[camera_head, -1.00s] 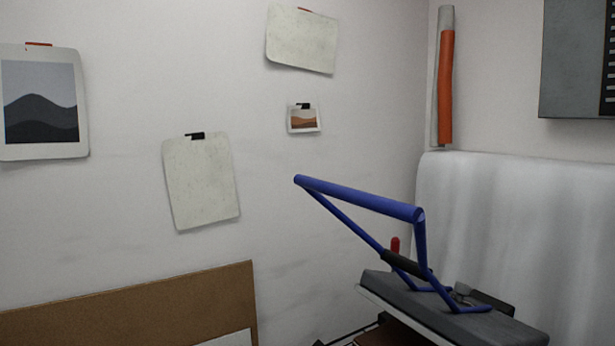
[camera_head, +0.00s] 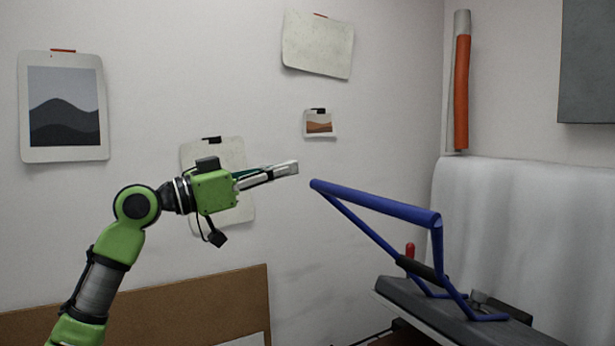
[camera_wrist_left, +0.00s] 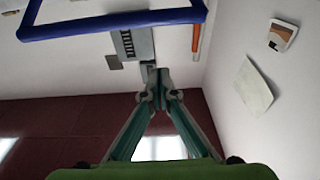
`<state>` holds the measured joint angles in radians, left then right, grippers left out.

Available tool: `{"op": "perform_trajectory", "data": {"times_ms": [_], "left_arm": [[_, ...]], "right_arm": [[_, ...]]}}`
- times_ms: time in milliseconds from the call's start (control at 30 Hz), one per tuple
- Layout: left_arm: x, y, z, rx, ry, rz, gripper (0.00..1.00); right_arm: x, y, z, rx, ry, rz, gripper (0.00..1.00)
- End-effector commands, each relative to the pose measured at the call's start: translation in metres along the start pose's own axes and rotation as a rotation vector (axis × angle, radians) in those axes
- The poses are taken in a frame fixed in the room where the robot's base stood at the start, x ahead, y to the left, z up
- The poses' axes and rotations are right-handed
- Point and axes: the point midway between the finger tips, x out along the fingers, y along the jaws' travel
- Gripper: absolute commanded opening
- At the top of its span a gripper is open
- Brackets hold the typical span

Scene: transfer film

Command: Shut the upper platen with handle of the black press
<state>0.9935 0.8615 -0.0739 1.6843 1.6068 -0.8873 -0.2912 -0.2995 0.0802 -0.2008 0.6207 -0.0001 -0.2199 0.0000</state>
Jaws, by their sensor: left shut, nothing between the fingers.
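The press's upper platen (camera_head: 408,300) is a dark grey slab at the lower right, tilted up. A blue tubular handle (camera_head: 385,205) rises from it and reaches left, with a black sleeve on one bar. My left gripper (camera_head: 294,168), on a green arm, is shut and empty. In the head view its tips show just left of the handle's far left corner, slightly above it, with a small gap. In the left wrist view the fingertips (camera_wrist_left: 158,80) meet, and the blue handle (camera_wrist_left: 115,22) crosses the top left, apart from them. My right gripper is not in view.
A brown board (camera_head: 190,300) stands low against the wall at left. A white draped sheet (camera_head: 530,220) hangs behind the press, with an orange roll (camera_head: 461,95) above it. Papers are clipped to the wall. A red knob (camera_head: 410,250) sits by the platen.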

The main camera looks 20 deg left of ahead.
Motion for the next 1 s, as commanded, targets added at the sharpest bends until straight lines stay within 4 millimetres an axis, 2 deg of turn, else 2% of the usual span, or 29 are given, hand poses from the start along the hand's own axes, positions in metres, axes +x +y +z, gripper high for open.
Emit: {"op": "perform_trajectory", "data": {"times_ms": [167,467,533,700,1000], "left_arm": [[0.030,0.000,-0.006,-0.006,-0.001,0.001,0.00],[0.096,-0.001,-0.006,-0.008,-0.001,0.000,0.00],[0.093,-0.002,0.009,-0.006,-0.006,-0.004,0.00],[0.086,-0.002,0.027,-0.005,-0.003,-0.004,0.00],[0.081,-0.002,0.039,-0.004,0.000,-0.004,0.00]], "right_arm": [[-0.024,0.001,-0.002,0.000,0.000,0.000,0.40],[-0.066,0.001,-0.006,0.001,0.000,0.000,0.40],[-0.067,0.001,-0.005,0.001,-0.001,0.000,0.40],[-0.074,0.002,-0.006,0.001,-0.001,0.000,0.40],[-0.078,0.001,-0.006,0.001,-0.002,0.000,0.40]]}}
